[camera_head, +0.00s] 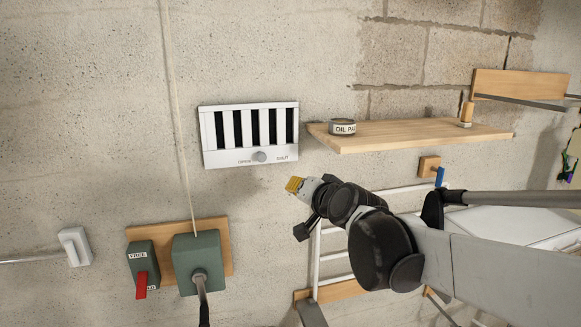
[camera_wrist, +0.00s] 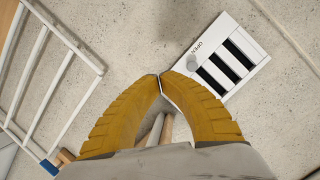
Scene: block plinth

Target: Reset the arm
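My arm reaches in from the right in the head view. My gripper (camera_head: 294,185) is at its end, in front of the wall, below the white vent and left of the shelf. In the wrist view the two yellow ribbed fingers of my gripper (camera_wrist: 160,77) meet at their tips. Nothing shows held between them. The vent (camera_head: 250,135) has dark slots, a grey round knob and the words OPEN and SHUT. It also shows in the wrist view (camera_wrist: 262,59), beyond the fingertips to the right.
A wooden shelf (camera_head: 430,132) holds an OIL tin (camera_head: 342,128). A white rack (camera_head: 336,262) is behind my arm. Green boxes (camera_head: 196,263) and (camera_head: 141,262) sit on a wooden board at lower left, one with a red lever (camera_head: 141,287). Bare wall lies left of the vent.

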